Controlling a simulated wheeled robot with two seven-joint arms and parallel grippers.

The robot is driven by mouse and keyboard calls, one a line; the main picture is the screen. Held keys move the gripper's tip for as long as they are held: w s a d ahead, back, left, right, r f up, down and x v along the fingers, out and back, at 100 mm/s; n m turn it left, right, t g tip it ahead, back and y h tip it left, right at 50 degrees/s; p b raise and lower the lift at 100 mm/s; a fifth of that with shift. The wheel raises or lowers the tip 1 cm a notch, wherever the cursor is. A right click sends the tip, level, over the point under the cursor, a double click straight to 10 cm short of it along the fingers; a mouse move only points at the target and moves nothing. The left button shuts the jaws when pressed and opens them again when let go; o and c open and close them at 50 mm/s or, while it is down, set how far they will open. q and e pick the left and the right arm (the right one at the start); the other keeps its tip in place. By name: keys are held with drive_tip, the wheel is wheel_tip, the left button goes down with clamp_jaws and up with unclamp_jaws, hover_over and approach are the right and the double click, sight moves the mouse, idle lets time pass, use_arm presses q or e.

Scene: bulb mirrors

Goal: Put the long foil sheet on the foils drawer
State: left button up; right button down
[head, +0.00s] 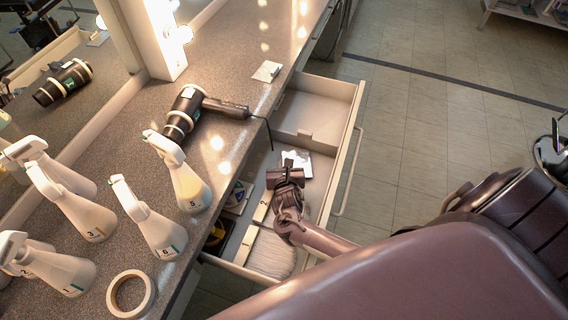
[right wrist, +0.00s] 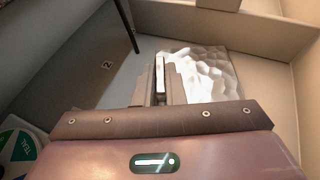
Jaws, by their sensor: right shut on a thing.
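My right gripper (head: 289,164) reaches down into the open drawer (head: 347,150). It is shut on the foil sheet (head: 299,160), a bright, crinkled silvery piece at the fingertips. In the right wrist view the fingers (right wrist: 160,78) are together at the left edge of the foil (right wrist: 207,76). My left gripper is not in view.
The drawer's far compartment (head: 312,112) looks empty. A pale fan-shaped thing (head: 272,253) lies in the near part. On the counter stand several spray bottles (head: 182,180), a hair dryer (head: 190,112) with a hanging cord, and a tape roll (head: 131,295).

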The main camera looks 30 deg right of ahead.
drive_tip(key=shift+f+b, duration=0.4)
drive_tip(key=shift+f, duration=0.2)
drive_tip(key=c, duration=1.4)
unclamp_jaws()
drive_tip(key=shift+c, duration=0.2)
drive_tip(key=shift+r, duration=0.15)
drive_tip(key=shift+s+a+r+p, duration=0.15)
drive_tip(key=shift+s+p, duration=0.1)
drive_tip(key=shift+p, duration=0.25)
drive_tip(key=p+v, duration=0.5)
drive_tip(key=v, duration=0.1)
drive_tip(key=shift+r, duration=0.1)
drive_tip(key=shift+s+a+p, duration=0.25)
drive_tip(key=shift+s+p, duration=0.25)
